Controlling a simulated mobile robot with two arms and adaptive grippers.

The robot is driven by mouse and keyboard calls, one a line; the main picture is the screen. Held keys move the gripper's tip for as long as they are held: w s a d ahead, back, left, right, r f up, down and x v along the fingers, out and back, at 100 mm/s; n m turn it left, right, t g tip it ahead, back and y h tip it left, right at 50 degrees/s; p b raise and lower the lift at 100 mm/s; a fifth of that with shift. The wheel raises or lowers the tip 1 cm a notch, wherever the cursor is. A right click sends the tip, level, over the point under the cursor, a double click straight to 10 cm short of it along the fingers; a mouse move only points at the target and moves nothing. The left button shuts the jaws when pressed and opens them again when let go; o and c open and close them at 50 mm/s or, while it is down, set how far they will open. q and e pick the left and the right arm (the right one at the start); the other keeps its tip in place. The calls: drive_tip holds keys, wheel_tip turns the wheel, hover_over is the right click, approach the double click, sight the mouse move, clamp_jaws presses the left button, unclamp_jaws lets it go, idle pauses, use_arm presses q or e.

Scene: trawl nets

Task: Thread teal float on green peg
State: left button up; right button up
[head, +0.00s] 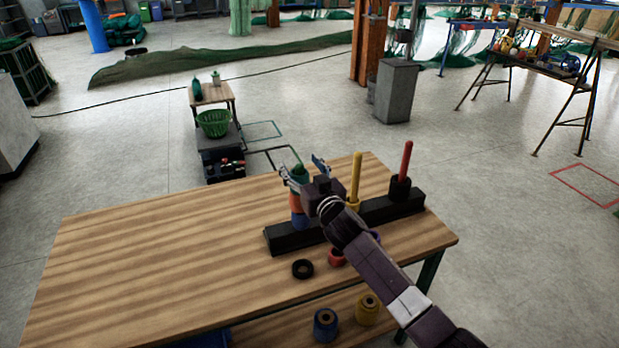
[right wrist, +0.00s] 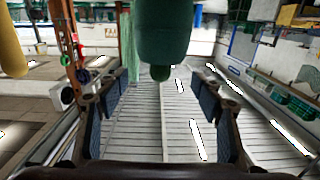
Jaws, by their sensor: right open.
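The green peg stands at the left end of the black rack (head: 285,240); only its rounded tip (right wrist: 161,74) shows in the right wrist view. The teal float (right wrist: 163,30) is around the peg, with the tip sticking out of it. In the head view the teal float (head: 300,176) sits above a red-orange float (head: 298,202) and a blue float (head: 299,220). My right gripper (head: 305,168) is open, its fingers apart on either side of the peg top. In the right wrist view the fingers are clear of the float. My left gripper is not in view.
A yellow peg (head: 357,170) and a red peg (head: 406,160) stand farther right on the rack. A black ring (head: 302,269) and a red float (head: 336,258) lie in front. Blue (head: 325,322) and yellow (head: 367,310) floats are on the lower shelf. The table's left side (head: 150,260) is clear.

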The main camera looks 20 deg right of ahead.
drive_tip(key=s, duration=1.1)
drive_tip(key=shift+d, duration=0.35)
drive_tip(key=s+f+g+h, duration=0.2)
drive_tip(key=s+f+g, duration=0.6)
drive_tip(key=s+f, duration=0.95)
drive_tip(key=s+a+f+n+g+y, duration=0.1)
drive_tip(key=s+a+f+g, duration=0.15)
drive_tip(key=s, duration=0.85)
drive_tip(key=s+a+f+g, duration=0.1)
drive_tip(key=s+f+g, duration=0.25)
drive_tip(key=s, duration=0.65)
wheel_tip(320, 180, down, 25)
drive_tip(key=s+g, duration=0.2)
drive_tip(key=s+d+f+g, duration=0.1)
drive_tip(key=s+d+f, duration=0.2)
drive_tip(key=s+f, duration=1.3)
drive_tip(key=shift+s+d+n, duration=0.2)
drive_tip(key=shift+s+n, duration=0.1)
drive_tip(key=shift+n, duration=0.1)
